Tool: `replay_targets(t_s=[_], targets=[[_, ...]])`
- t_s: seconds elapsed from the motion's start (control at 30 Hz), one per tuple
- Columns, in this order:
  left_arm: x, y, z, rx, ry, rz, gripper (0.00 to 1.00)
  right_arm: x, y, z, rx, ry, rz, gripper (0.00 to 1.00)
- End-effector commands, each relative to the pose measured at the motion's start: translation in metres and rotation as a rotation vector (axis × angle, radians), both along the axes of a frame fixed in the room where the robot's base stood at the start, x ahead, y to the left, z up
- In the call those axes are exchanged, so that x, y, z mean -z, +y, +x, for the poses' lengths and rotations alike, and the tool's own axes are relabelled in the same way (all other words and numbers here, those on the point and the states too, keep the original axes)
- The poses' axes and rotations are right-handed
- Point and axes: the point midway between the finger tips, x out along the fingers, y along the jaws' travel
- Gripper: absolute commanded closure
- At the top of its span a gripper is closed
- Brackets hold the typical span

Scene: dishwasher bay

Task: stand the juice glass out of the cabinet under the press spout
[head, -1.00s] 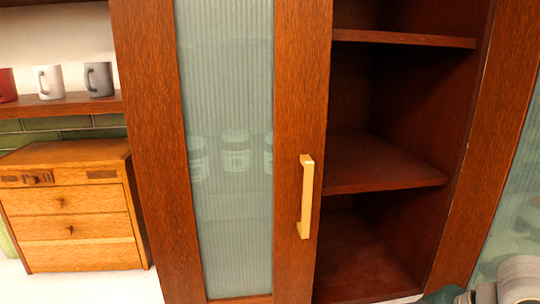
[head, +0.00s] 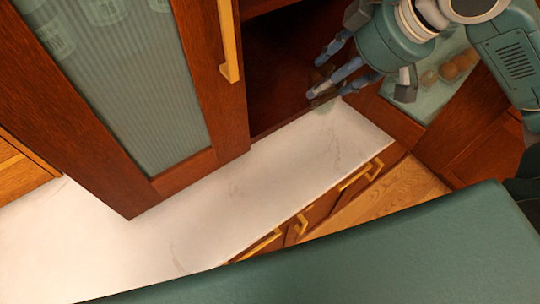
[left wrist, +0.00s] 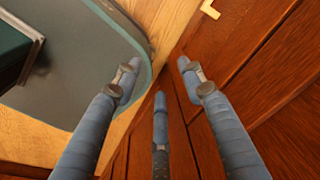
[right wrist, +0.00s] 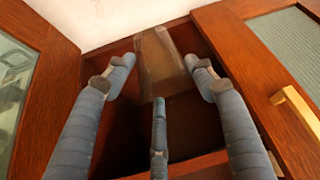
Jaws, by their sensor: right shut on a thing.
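The clear juice glass (right wrist: 158,62) shows faintly between the fingers of my right gripper (right wrist: 163,72) in the right wrist view. That gripper is shut on it. In the head view my right gripper (head: 328,78) is at the cabinet's open side, low over the cabinet floor (head: 278,75); the glass is hard to make out there. My left gripper (left wrist: 158,72) is open and empty, above the wooden floor beside brown cabinet fronts. The press and its spout are in no view.
The ribbed-glass cabinet door (head: 130,75) with a brass handle (head: 229,40) stands left of my right gripper. A white counter (head: 215,200) runs below, mostly clear. Drawers with brass handles (head: 362,177) are under its front edge.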

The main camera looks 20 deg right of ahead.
Motion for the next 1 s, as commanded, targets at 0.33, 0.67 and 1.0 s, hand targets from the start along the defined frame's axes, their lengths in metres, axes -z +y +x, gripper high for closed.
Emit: replay_targets(t_s=[0.33,0.67,1.0], targets=[[0.012,-0.014,-0.035,-0.001,0.051,-0.014,0.6,0.05,-0.005,-0.001,0.036,0.009,-0.001,0.77],[0.021,-0.019,-0.048,0.003,0.067,-0.019,0.6,0.128,-0.005,-0.002,0.034,0.007,0.0,0.77],[0.02,-0.008,-0.012,-0.003,0.016,-0.009,0.6,0.166,-0.005,-0.002,0.033,0.002,0.0,0.77]])
